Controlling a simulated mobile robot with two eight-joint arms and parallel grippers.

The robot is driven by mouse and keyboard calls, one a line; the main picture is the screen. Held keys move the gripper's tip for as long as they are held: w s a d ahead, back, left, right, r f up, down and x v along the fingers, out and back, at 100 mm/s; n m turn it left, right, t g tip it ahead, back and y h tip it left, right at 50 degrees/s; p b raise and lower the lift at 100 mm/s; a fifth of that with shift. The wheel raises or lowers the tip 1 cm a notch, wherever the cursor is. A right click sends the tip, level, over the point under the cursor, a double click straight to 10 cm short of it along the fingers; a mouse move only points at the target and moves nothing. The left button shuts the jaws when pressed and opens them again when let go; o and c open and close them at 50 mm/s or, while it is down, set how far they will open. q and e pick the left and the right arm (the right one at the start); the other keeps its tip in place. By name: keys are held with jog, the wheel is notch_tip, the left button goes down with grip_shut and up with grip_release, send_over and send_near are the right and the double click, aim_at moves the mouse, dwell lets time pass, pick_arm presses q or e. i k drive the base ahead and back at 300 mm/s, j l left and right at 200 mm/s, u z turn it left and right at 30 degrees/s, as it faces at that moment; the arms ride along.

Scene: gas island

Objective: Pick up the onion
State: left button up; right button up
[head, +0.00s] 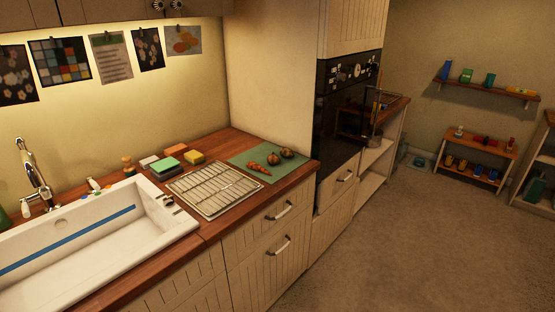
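A green mat (266,172) lies on the wooden counter at the right end. Two small round brownish vegetables sit on its far right part. One (273,158) is nearer the middle and the other (288,153) is farther right. They look like onions, but they are too small for me to tell for certain which is the onion. An orange carrot-like vegetable (260,167) lies in front of them, to the left. Neither of my grippers is in view.
A wire rack (214,188) lies left of the mat on the wooden counter (240,229). Sponges (166,164) are behind it. A white sink (100,253) with a faucet (36,175) is at left. A tall oven cabinet (345,105) stands right of the mat. Open floor (400,250) lies right.

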aim_at(273, 160)
jog(key=u, duration=1.7)
jog(key=i+l, duration=0.1)
jog(key=l, duration=0.55)
jog(key=i+l+u, duration=0.15)
jog(key=l, duration=1.15)
jog(key=i+l+u, duration=0.1)
jog(key=l, duration=0.55)
jog(key=i, duration=0.05)
